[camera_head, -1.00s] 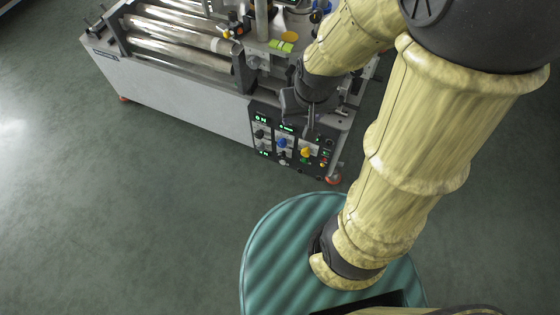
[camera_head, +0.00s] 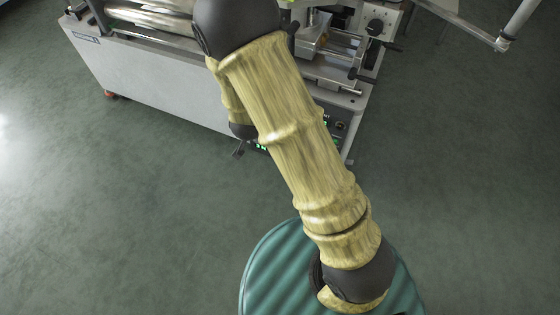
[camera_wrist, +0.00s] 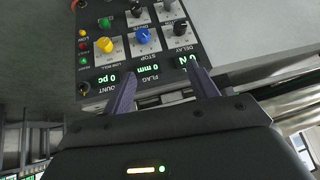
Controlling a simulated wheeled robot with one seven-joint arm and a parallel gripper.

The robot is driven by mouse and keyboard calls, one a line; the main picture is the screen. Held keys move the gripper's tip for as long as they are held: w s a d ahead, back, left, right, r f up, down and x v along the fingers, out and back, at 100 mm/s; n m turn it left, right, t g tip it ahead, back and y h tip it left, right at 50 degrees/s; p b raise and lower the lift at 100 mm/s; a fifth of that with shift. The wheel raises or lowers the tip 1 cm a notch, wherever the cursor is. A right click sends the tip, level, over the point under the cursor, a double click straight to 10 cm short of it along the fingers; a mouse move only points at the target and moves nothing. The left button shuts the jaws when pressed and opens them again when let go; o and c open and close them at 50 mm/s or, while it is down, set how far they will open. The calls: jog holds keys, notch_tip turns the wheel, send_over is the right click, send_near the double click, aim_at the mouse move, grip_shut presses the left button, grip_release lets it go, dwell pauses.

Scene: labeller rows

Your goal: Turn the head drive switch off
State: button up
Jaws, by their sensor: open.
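The control panel (camera_wrist: 155,55) of the machine shows upside down in the wrist view, with lit displays, knobs and small buttons. A blue knob (camera_wrist: 142,36) sits mid-panel beside lettering that seems to read DRIVE and STOP. A yellow knob (camera_wrist: 104,45) is left of it and a black knob (camera_wrist: 181,28) right of it. I cannot tell for sure which one is the head drive switch. My gripper (camera_wrist: 163,88) is open and empty, its fingers spread before the display edge of the panel. In the head view my arm hides most of the panel.
The labelling machine (camera_head: 160,75) stands at the back with rollers on top. A metal bar (camera_head: 520,22) reaches in at the upper right. The green floor (camera_head: 120,220) in front is clear.

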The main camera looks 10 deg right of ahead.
notch_tip(320, 180, down, 35)
jog(key=s+a+m+t+h+b, duration=0.1)
jog(key=t+h+b, duration=0.6)
jog(key=b, duration=1.8)
jog(key=shift+s+a+t+h, duration=0.15)
jog(key=shift+s+t+h, duration=0.3)
jog(key=shift+h, duration=0.25)
jog(key=b+x, duration=0.7)
jog(key=x, duration=1)
jog(key=shift+b, duration=0.4)
jog(key=shift+w, duration=0.1)
jog(key=shift+f, duration=0.1)
jog(key=c, duration=1)
